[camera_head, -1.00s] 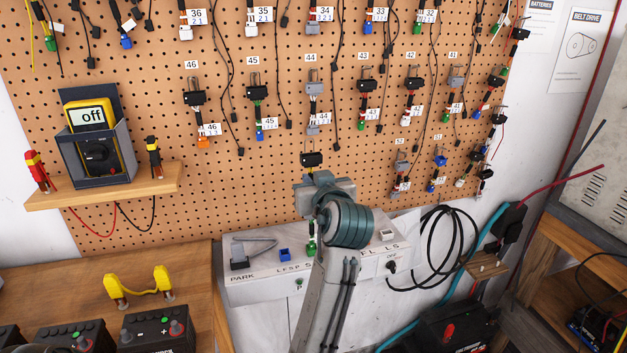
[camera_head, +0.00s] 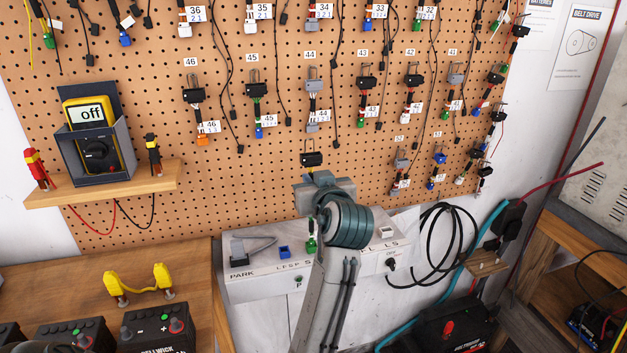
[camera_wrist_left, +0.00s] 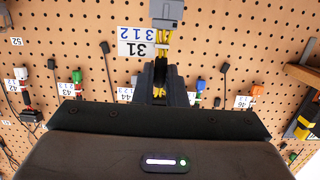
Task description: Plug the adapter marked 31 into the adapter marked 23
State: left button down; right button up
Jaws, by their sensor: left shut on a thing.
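The adapter marked 31 shows in the left wrist view as a grey connector (camera_wrist_left: 167,12) with yellow wires and a white tag (camera_wrist_left: 142,40) reading 31. I cannot make out an adapter marked 23. My right gripper is not in view.
The pegboard (camera_head: 225,205) carries several tagged adapters and hanging leads around the gripper. A meter (camera_head: 92,117) stands on a small shelf (camera_head: 105,187) at left. A white panel (camera_head: 250,287) is below my left arm.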

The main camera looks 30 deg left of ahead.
pick_arm(q)
jog(key=shift+f, duration=0.45)
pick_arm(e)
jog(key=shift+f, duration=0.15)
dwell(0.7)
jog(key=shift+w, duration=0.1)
pick_arm(q)
jog(key=c, duration=1.4)
grip_release()
